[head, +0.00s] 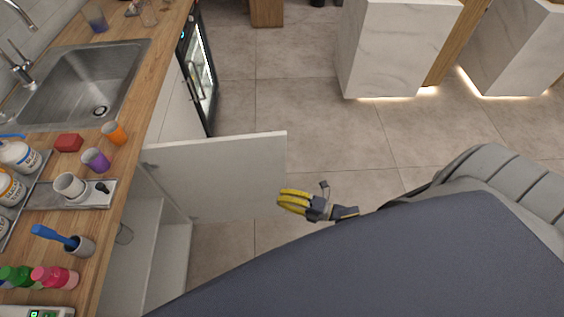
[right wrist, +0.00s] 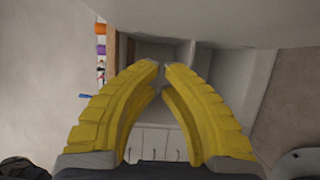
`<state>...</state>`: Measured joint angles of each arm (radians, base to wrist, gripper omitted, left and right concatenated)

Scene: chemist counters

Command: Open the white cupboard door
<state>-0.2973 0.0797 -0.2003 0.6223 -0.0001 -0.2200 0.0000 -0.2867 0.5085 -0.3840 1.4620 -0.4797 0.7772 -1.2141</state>
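The white cupboard door (head: 225,175) stands swung wide out from the counter in the head view. The white cupboard (head: 172,255) shows its open inside below the counter. My right gripper (head: 280,200), with yellow fingers, is by the free edge of the door. In the right wrist view the two curved fingers of the right gripper (right wrist: 161,70) nearly meet at the tips, with nothing between them. A pale panel, which looks like the door (right wrist: 200,20), fills the top of that view. Whether the fingers touch the door is unclear. My left gripper is not in view.
The wooden counter (head: 150,75) carries a sink (head: 75,90), cups, bottles and a metal tray. A glass-fronted fridge (head: 197,75) stands beyond the door. White marble-look blocks (head: 390,45) stand at the back. The tiled floor (head: 300,120) between is clear.

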